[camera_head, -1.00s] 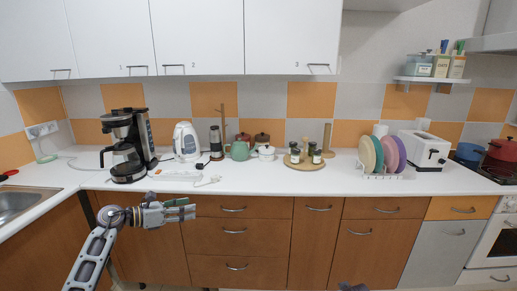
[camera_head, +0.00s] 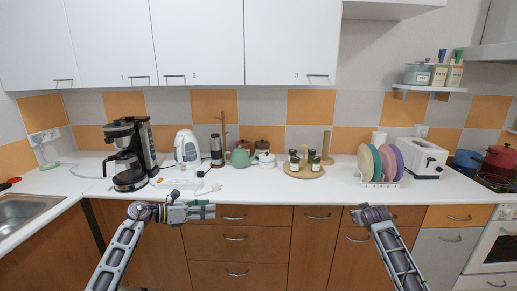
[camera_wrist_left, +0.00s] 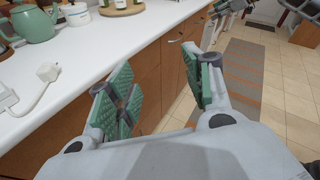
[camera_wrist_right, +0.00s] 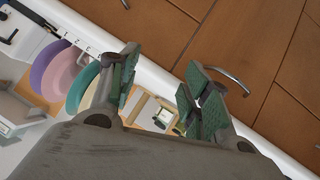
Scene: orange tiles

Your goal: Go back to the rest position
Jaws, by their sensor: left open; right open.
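My left gripper (camera_head: 202,211) is in front of the counter's front edge, by the drawer fronts, pointing right. In the left wrist view its green-padded fingers (camera_wrist_left: 162,98) are spread with nothing between them. My right gripper (camera_head: 368,213) is in front of the cabinets below the plate rack; its fingertips are hard to make out in the head view. In the right wrist view its fingers (camera_wrist_right: 160,95) are apart and empty, with the counter edge behind them.
The white counter (camera_head: 330,188) has a coffee maker (camera_head: 126,155), a power strip (camera_head: 176,184), a green teapot (camera_head: 239,158), a round tray with jars (camera_head: 305,174) and a plate rack (camera_head: 378,184). Drawers (camera_head: 235,240) stand below, close behind both grippers.

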